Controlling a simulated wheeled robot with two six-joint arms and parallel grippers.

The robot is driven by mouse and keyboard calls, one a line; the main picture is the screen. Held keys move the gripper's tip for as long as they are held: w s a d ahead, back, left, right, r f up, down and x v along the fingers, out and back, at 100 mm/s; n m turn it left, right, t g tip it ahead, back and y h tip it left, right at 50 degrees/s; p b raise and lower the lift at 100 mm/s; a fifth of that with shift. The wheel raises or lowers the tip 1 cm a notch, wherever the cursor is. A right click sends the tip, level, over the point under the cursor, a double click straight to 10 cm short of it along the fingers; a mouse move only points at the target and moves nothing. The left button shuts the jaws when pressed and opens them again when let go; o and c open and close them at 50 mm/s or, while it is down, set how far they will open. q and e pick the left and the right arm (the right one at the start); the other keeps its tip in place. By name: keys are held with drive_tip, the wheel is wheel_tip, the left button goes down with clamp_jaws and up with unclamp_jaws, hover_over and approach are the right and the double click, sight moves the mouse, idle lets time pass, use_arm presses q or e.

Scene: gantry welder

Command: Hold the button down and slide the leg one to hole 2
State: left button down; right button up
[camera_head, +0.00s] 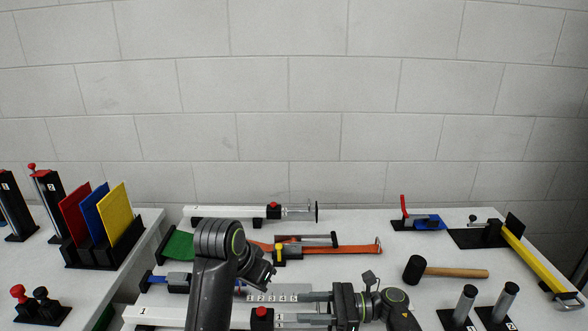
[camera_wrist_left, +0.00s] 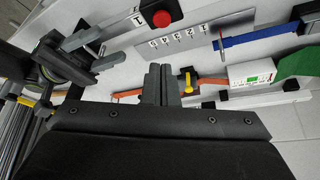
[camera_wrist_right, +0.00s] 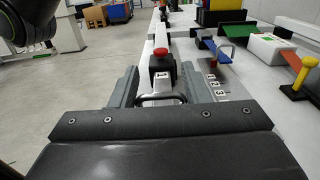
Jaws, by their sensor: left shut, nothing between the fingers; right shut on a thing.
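Leg one (camera_head: 150,315) is a white bar along the front of the table with a black block and red button (camera_head: 262,313). In the left wrist view the button (camera_wrist_left: 167,12) stands clear of my left fingers. My right gripper (camera_head: 315,307) is shut on leg one's right end; in the right wrist view a metal loop handle (camera_wrist_right: 160,99) lies between its fingers and the button (camera_wrist_right: 161,54) is straight ahead. A numbered strip (camera_head: 272,297) lies just behind. My left gripper (camera_wrist_left: 161,84) is shut and empty, beyond the strip; its arm hides part of the leg.
Behind lie an orange strap (camera_head: 345,247) with a yellow knob, another white leg (camera_head: 220,212) and a green cloth (camera_head: 178,245). A mallet (camera_head: 450,272) and metal posts (camera_head: 465,303) are to the right. My two arms are close together.

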sight(262, 308)
use_arm(q)
drive_tip(key=shift+f, duration=3.15)
drive_tip(key=shift+f, duration=0.6)
use_arm(e)
drive_tip(key=shift+d, duration=1.9)
use_arm(q)
drive_tip(key=shift+r, duration=3.1)
